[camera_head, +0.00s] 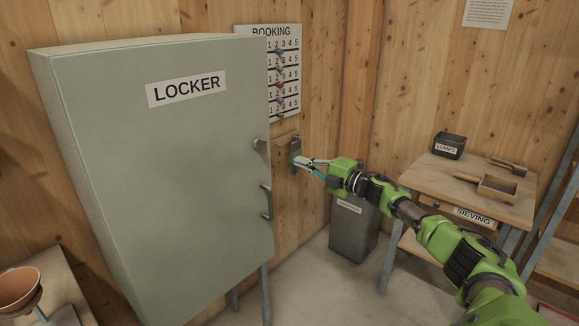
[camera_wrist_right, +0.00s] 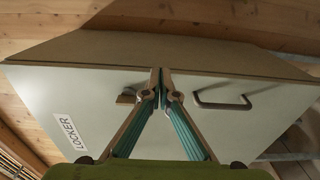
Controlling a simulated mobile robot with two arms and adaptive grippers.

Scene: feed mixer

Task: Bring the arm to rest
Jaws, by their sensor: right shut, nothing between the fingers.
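My right arm reaches in from the lower right in the head view. Its gripper (camera_head: 303,163) is in front of the wood wall, just right of the grey-green locker (camera_head: 160,180). The gripper is shut and empty; its closed fingertips (camera_wrist_right: 164,76) also show in the wrist view. In the head view the tips overlap a small metal fitting (camera_head: 295,146) on the wall; I cannot tell whether they touch it. The locker door looks closed, with a handle (camera_head: 266,202) and a knob (camera_head: 260,146) at its right edge. My left gripper is not in view.
A booking board (camera_head: 285,60) hangs behind the locker. A dark grey bin (camera_head: 353,232) stands on the floor below my arm. The sieving table (camera_head: 450,180) at right carries a lumps box (camera_head: 449,145) and wooden tools (camera_head: 487,188). A bowl (camera_head: 18,288) is at lower left.

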